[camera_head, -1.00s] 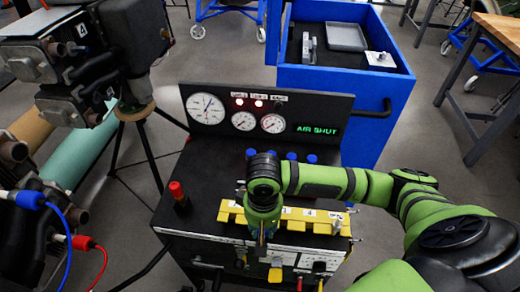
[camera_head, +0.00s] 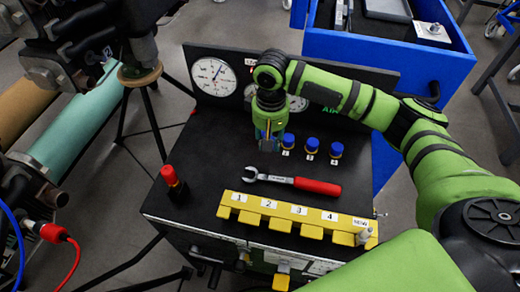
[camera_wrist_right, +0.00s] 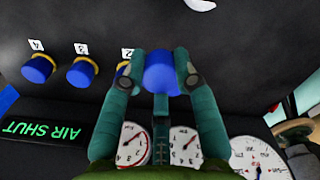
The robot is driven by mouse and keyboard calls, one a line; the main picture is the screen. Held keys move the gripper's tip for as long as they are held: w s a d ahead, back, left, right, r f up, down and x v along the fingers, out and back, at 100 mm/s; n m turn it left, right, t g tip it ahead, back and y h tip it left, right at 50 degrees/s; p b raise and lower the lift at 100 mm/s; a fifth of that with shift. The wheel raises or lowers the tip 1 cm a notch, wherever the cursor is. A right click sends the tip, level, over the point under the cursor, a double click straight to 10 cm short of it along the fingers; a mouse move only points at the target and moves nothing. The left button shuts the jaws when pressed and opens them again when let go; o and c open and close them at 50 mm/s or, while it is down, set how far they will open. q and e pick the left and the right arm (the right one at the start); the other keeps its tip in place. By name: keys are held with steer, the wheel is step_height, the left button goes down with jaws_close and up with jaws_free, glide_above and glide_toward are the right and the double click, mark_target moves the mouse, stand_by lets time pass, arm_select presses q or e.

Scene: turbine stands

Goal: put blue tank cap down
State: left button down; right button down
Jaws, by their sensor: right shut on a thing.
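My right gripper (camera_head: 268,145) points down over the back of the black bench top, left of the row of blue caps. In the right wrist view its fingers (camera_wrist_right: 160,75) are shut on a blue tank cap (camera_wrist_right: 162,72). Whether this cap touches the bench top I cannot tell. The other blue caps stand beside it at labels 2 (camera_head: 288,141), 3 (camera_head: 312,146) and 4 (camera_head: 336,150). In the head view the held cap is hidden by the gripper. My left gripper is not in view.
A gauge panel (camera_head: 212,80) stands close behind the gripper. A red-handled wrench (camera_head: 315,186) and a yellow numbered rack (camera_head: 290,215) lie in front. A red knob (camera_head: 170,178) is at the left. A blue cart (camera_head: 400,50) stands behind right.

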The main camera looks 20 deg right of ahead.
mark_target(260, 158)
steer(key=shift+w+a+f, duration=0.65)
steer(key=shift+w+a, duration=0.1)
steer(key=shift+a, duration=0.2)
steer(key=shift+w+a+f, duration=0.1)
steer(key=shift+f, duration=0.1)
step_height(260, 158, down, 3)
steer(key=shift+f+p, duration=0.15)
steer(key=shift+p, duration=0.2)
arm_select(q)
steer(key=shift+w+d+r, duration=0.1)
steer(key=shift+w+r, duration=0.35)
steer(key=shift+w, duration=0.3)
arm_select(e)
steer(key=shift+f, duration=0.35)
steer(key=c, duration=0.9)
jaws_free()
steer(key=shift+f, duration=0.1)
steer(key=shift+c, duration=0.2)
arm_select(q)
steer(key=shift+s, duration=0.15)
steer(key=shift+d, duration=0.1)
